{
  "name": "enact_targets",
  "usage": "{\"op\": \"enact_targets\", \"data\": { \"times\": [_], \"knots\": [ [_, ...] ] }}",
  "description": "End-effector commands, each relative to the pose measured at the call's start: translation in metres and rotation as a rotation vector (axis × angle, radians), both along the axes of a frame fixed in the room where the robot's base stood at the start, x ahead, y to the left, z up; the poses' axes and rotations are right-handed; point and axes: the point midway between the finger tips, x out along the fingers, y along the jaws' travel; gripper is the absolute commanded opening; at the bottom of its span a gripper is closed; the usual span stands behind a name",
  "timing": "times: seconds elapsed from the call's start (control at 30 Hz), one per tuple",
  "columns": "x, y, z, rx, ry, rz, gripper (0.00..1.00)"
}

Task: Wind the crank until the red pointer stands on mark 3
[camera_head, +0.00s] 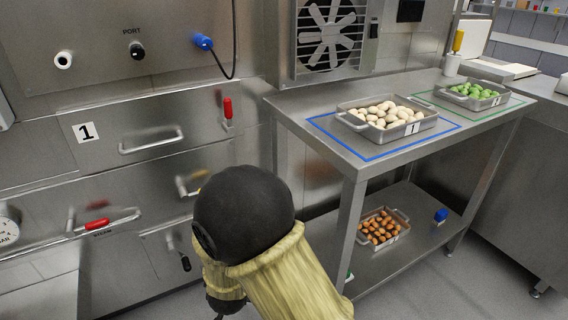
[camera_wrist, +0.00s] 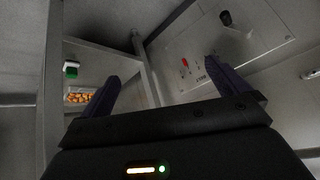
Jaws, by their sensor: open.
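My gripper (camera_wrist: 160,83) is open and empty in the wrist view, its two dark fingers spread wide. Beyond the fingers, a pale panel (camera_wrist: 208,47) carries a dark knob (camera_wrist: 226,18), which may be the crank's grip, and a small red part (camera_wrist: 185,62), which may be the pointer. Small marks beside the red part are too small to read, so I cannot tell where it stands. The fingers are apart from the knob. In the head view a black knob (camera_head: 185,263) hangs low on the steel front, left of my arm, which hides what lies behind it. My fingers are not discernible there.
A red-handled lever (camera_head: 228,108) and red-gripped bar (camera_head: 97,223) project from the front.

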Motion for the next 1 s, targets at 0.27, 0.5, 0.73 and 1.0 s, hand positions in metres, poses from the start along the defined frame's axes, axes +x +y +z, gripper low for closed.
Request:
{"op": "enact_targets", "data": {
  "times": [0.27, 0.5, 0.73, 1.0],
  "knots": [
    [0.004, -0.092, 0.07, 0.021, 0.149, 0.043, 1.0],
    [-0.026, -0.177, 0.116, -0.023, 0.258, 0.077, 1.0],
    [-0.06, -0.232, 0.14, -0.082, 0.334, 0.084, 1.0],
    [-0.096, -0.282, 0.16, -0.148, 0.406, 0.079, 1.0]
  ]
}}
